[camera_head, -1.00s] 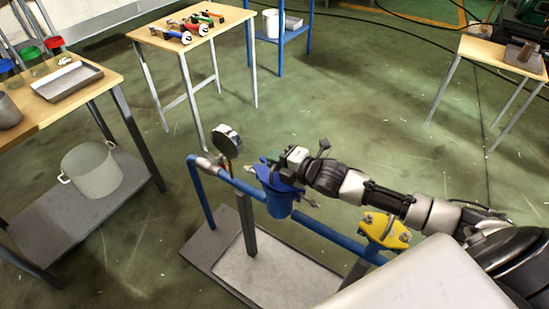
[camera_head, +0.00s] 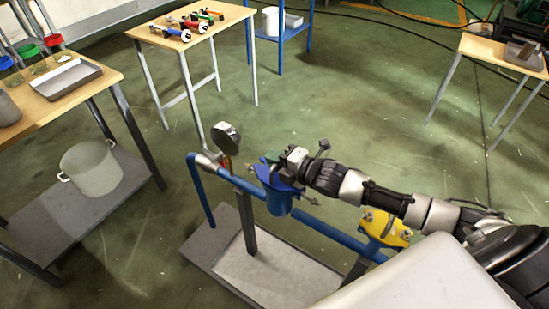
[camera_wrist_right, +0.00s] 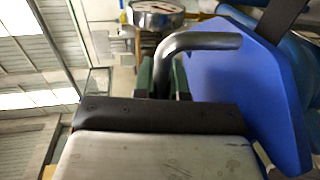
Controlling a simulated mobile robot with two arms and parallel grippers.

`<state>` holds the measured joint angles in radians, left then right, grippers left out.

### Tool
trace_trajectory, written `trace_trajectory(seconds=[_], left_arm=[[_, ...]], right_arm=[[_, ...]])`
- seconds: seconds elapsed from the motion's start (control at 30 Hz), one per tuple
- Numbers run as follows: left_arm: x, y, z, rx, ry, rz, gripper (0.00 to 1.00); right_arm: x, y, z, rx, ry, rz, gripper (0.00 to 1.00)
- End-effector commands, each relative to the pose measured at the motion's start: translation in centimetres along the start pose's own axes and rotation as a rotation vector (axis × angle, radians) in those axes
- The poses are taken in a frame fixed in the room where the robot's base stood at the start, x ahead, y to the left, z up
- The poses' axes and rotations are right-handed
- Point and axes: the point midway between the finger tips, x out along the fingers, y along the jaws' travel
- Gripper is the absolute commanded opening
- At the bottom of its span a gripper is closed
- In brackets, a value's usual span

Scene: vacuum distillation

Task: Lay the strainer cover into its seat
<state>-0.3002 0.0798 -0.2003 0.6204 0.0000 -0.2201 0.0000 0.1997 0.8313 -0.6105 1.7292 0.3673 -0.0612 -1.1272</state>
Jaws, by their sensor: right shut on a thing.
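The blue strainer cover (camera_head: 268,174) is at the blue strainer body (camera_head: 278,205) on the pipe. In the right wrist view the cover (camera_wrist_right: 245,85) is a flat blue plate with a bent grey metal handle (camera_wrist_right: 205,41). My right gripper (camera_head: 283,164) is shut on that handle; its dark green fingers (camera_wrist_right: 161,78) are on either side of it. The cover looks tilted over the top of the body. The seat is hidden, and I cannot tell whether the cover touches it. My left gripper is not in view.
A round gauge (camera_head: 228,137) stands on the blue pipe (camera_head: 240,183) left of the strainer. A yellow part (camera_head: 386,228) is on the pipe to the right. Tables with tools (camera_head: 190,28) and a tray (camera_head: 67,80) stand farther off.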

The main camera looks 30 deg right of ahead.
Motion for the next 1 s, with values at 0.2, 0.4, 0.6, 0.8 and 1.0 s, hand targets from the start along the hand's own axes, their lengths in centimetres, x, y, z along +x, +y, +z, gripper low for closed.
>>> trace_trajectory(seconds=[0.2, 0.4, 0.6, 0.8, 1.0], left_arm=[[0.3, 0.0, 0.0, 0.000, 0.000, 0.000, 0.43], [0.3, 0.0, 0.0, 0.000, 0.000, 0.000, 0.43], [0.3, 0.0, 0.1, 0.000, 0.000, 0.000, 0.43], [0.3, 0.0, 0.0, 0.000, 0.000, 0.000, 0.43], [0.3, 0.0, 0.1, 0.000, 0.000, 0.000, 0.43]], right_arm=[[0.1, -0.2, 0.0, -0.002, 0.001, 0.008, 0.00], [0.1, -0.2, 0.0, -0.002, 0.001, 0.006, 0.35], [0.1, -0.4, 0.0, -0.001, 0.000, 0.003, 0.42], [-0.3, -0.8, 0.0, 0.000, -0.001, -0.005, 0.42], [-3.0, -0.7, 0.0, -0.002, 0.000, -0.006, 0.42]])
